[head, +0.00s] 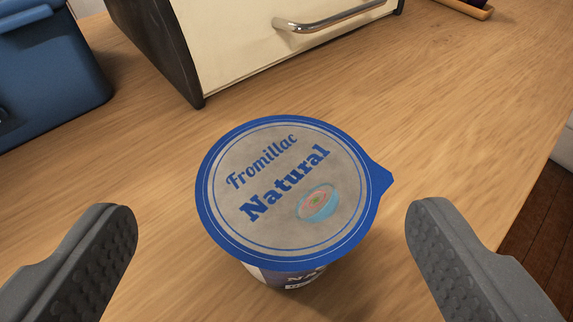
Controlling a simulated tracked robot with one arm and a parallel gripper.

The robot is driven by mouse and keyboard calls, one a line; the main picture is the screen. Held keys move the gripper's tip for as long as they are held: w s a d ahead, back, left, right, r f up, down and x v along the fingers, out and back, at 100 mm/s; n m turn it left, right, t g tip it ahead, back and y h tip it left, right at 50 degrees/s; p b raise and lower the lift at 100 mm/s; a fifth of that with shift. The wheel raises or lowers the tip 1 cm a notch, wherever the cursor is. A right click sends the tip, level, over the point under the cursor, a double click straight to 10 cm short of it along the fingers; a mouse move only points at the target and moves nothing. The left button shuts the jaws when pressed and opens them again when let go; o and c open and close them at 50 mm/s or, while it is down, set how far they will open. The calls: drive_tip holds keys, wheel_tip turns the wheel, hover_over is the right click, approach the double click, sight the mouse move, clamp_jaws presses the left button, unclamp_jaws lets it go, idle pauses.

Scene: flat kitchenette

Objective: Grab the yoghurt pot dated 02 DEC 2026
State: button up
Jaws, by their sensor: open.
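A yoghurt pot (290,190) stands upright on the wooden worktop in the head view. Its lid has a blue rim and a pull tab at the right, and reads "Fromillac Natural" beside a small picture of a bowl. Only a little of the pot's side shows below the lid, with part of a dark label. I see no date on the parts in view. My gripper (272,240) is open, with one dark finger to the left of the pot and one to the right. Both fingers are apart from the pot.
A cream box with dark sides and a metal handle (335,17) stands behind the pot on the worktop (440,110). A blue container (48,65) is at the upper left. A small wooden item (467,8) lies at the top right. The worktop's edge runs down the right side, with brown floor beyond.

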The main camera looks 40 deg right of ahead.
sight(286, 193)
drive_tip(key=shift+d+x, duration=0.25)
drive_tip(key=shift+x, duration=3.1)
drive_tip(key=shift+s, duration=0.2)
drive_tip(key=c, duration=1.1)
